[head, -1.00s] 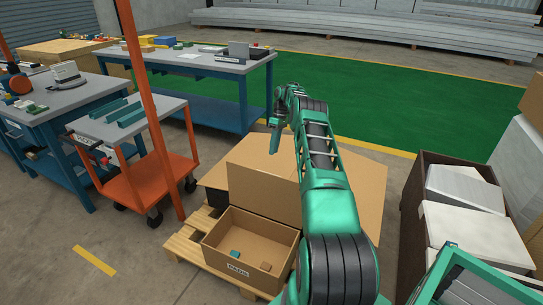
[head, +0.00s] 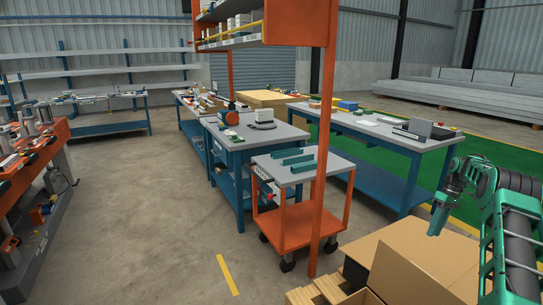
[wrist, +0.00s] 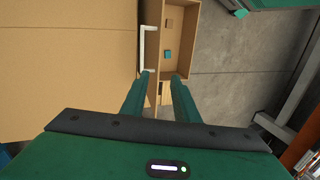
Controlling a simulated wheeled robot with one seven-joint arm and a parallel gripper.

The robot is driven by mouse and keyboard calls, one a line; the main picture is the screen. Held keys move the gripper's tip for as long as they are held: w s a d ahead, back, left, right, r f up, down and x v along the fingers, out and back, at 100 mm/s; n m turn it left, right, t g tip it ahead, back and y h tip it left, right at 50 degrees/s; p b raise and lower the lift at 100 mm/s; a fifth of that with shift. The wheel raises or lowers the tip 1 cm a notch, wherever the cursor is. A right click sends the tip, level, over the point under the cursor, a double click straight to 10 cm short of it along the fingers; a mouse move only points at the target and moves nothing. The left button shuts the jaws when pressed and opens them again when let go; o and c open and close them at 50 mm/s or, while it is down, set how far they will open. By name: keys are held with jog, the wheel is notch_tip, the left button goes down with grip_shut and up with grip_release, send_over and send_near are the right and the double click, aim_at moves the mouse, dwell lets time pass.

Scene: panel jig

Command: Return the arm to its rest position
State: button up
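My arm (head: 508,235) is at the right edge of the head view, raised and bent, with its lower part cut off by the frame. My gripper (head: 436,224) hangs from its far end above the cardboard boxes, small in this view. In the wrist view my gripper (wrist: 162,76) has two green fingers standing apart with nothing between them. Beyond the fingertips is an open cardboard bin (wrist: 186,35) holding a teal block (wrist: 168,53) and a brown block (wrist: 169,25).
A large cardboard box (head: 425,268) stands on a wooden pallet (head: 325,290) below the arm. An orange cart (head: 300,232) and post stand left of it. Blue workbenches (head: 385,180) are behind. Open concrete floor (head: 150,220) lies to the left.

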jog(key=s+a+r+m+h, duration=0.1)
jog(key=s+a+r+m, duration=0.2)
jog(key=s+a+r, duration=0.7)
jog(key=s+a+r+m+h, duration=0.2)
jog(key=s+a+r, duration=0.55)
jog(key=r, duration=0.55)
jog(key=s+a+f+m, duration=0.1)
jog(key=s+a, duration=0.3)
jog(key=s, duration=0.5)
jog(key=s+a+f+m+t, duration=0.1)
jog(key=s+a, duration=0.3)
jog(key=s, duration=0.6)
jog(key=s+a+f+m, duration=0.2)
jog(key=s+a+m, duration=0.1)
jog(key=s, duration=0.7)
jog(key=shift+s+a+f, duration=0.25)
jog(key=shift+a+f, duration=0.05)
jog(key=shift+a, duration=0.3)
jog(key=shift+t, duration=0.3)
